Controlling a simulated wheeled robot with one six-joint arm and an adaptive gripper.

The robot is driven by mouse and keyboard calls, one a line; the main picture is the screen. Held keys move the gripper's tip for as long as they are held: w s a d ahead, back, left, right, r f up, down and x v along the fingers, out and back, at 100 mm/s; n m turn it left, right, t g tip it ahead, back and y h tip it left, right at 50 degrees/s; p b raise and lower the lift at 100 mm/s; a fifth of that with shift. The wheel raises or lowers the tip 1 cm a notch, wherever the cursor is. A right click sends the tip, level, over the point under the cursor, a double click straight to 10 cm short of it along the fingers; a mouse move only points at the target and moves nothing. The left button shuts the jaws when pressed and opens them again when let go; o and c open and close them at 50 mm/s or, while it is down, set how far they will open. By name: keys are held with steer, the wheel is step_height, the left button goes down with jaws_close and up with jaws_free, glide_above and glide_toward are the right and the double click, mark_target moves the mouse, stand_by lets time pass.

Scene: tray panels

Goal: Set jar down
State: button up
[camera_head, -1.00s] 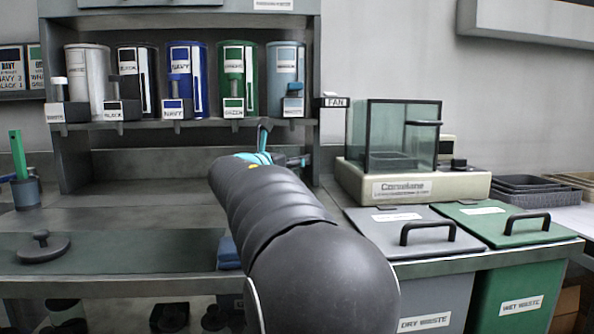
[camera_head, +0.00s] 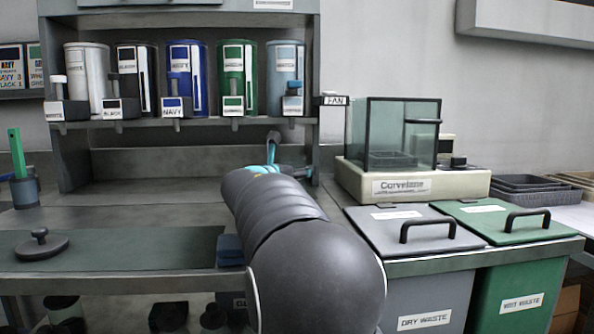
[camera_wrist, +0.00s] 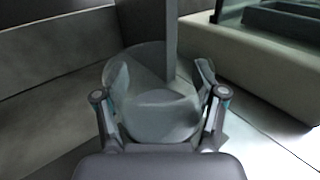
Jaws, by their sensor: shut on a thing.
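In the wrist view, my gripper (camera_wrist: 162,76) is closed around a see-through, rounded jar (camera_wrist: 160,118), with one finger against each side. Something grey shows inside the jar or through its wall. The jar's base is hard to make out, so I cannot tell whether it touches the worktop. In the head view, my arm hides the jar and most of the gripper; only a teal part of the gripper shows in front of the shelf unit's right end.
The shelf unit's right post (camera_head: 317,150) stands close to the gripper. A glass-walled balance (camera_head: 400,185) is to the right, with grey (camera_head: 370,225) and green (camera_head: 550,255) waste bins in front. A round lid (camera_head: 42,247) lies left.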

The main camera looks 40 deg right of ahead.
steer(key=o, duration=1.5)
steer(key=shift+f, duration=0.1)
steer(key=shift+o, duration=0.2)
steer(key=shift+r, duration=0.3)
steer(key=v, duration=1.2)
steer(key=shift+f, duration=0.1)
